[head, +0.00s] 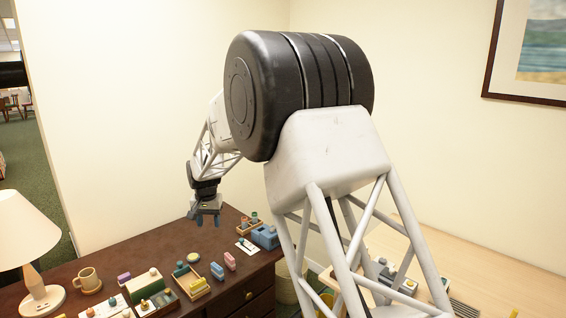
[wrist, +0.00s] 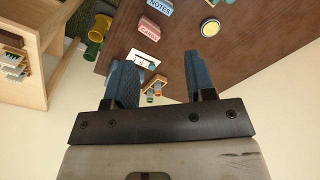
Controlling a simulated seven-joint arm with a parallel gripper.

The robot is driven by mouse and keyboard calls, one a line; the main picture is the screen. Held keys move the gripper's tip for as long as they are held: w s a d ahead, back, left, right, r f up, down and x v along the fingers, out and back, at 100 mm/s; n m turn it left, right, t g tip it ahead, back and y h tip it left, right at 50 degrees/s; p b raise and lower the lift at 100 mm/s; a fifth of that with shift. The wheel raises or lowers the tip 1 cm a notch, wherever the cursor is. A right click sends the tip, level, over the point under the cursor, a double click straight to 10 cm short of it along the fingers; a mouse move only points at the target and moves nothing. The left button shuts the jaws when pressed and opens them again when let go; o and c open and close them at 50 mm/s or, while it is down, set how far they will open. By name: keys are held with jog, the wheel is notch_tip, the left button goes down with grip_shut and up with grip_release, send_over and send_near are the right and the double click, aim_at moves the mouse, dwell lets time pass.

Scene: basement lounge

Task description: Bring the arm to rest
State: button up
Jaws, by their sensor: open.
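My gripper (head: 206,218) hangs at the end of my arm in the head view, above the back part of the dark wooden dresser (head: 185,245). Its two blue-grey fingers also show in the wrist view (wrist: 162,80), spread apart with nothing between them. Small items on the dresser top show beyond the fingertips, clear of them. My large arm links fill the middle of the head view and hide part of the room behind them.
The dresser holds a lamp (head: 22,240), a mug (head: 88,280), a blue box (head: 265,237) and several small blocks and trays. In the wrist view, a pink box (wrist: 149,29) marked CARDS lies near a blue NOTES box (wrist: 160,6). A light wooden desk (head: 500,270) stands at right.

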jog(key=s+d+r, duration=0.5)
jog(key=s+d, duration=0.2)
jog(key=d, duration=0.3)
jog(key=s+d+r+t, duration=0.1)
jog(key=s+d+r, duration=0.55)
jog(key=d, duration=0.25)
jog(key=s+d+r, duration=0.4)
jog(key=s+d, duration=0.4)
jog(key=d, duration=0.2)
jog(key=s+d+f, duration=0.1)
jog(key=s+d, duration=0.4)
jog(key=s, duration=0.5)
jog(key=s+d+f, duration=0.1)
jog(key=s+d, duration=0.3)
jog(key=s, duration=0.6)
jog(key=s+d+f+t, duration=0.1)
jog(key=s+d, duration=0.4)
jog(key=s, duration=0.5)
jog(key=shift+s+d+f, duration=0.15)
jog(key=shift+d, duration=0.15)
